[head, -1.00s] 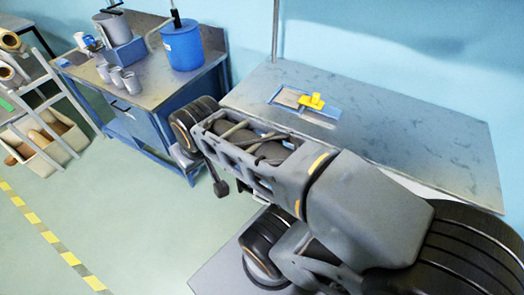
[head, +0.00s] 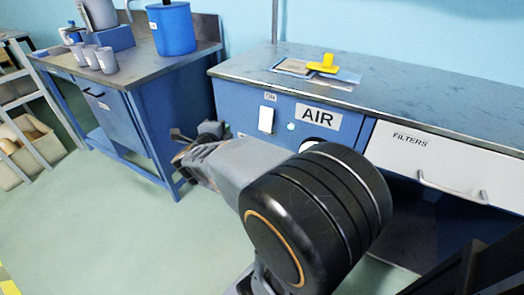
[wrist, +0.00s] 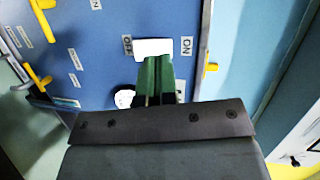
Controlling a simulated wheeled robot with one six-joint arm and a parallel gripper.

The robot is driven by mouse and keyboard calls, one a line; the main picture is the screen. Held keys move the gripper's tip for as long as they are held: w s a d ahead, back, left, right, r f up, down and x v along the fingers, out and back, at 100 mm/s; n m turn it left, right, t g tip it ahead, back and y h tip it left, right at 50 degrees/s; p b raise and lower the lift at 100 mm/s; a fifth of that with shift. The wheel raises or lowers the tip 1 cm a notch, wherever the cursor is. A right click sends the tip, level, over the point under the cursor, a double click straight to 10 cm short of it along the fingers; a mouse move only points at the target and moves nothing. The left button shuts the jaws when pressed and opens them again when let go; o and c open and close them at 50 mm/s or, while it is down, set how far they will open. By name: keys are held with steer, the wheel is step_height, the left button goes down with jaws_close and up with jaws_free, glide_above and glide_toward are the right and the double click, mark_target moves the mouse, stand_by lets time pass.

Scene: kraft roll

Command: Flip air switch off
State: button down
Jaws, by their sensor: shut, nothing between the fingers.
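The air switch is a white rocker (head: 266,119) on the blue bench front, with an ON label above it and an AIR label (head: 318,116) to its right. In the wrist view the white switch (wrist: 153,48) lies between an OFF label on the left and an ON label on the right. My gripper (wrist: 158,62) is shut and empty. Its green fingertips overlap the switch's lower edge in the wrist view; I cannot tell whether they touch it. Which way the rocker is tilted is unclear. In the head view my arm hides part of the bench front.
A yellow-handled tool (head: 322,64) lies on the bench top (head: 430,105). A white FILTERS drawer (head: 440,160) with a handle is to the right. A blue side table with cups (head: 105,60) and a blue drum (head: 171,28) stands left. Yellow handles (wrist: 40,78) stick out in the wrist view.

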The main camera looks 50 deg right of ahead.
mark_target(265, 127)
steer(key=s+d+f+m+g+h+b, duration=0.1)
steer(key=s+d+f+m+g+b, duration=0.1)
steer(key=s+f+m+g, duration=0.2)
steer(key=shift+d+f+h+b, duration=0.3)
steer(key=shift+f+h, duration=0.1)
steer(key=shift+f, duration=0.3)
steer(key=b+x, duration=0.2)
steer(key=x, duration=0.4)
steer(key=b+x, duration=0.2)
steer(key=x, duration=0.4)
steer(key=shift+d+f, duration=0.2)
steer(key=shift+f, duration=0.1)
steer(key=shift+b+x, duration=0.35)
steer(key=shift+x, duration=0.4)
steer(key=shift+r, duration=0.15)
steer(key=shift+d, duration=0.1)
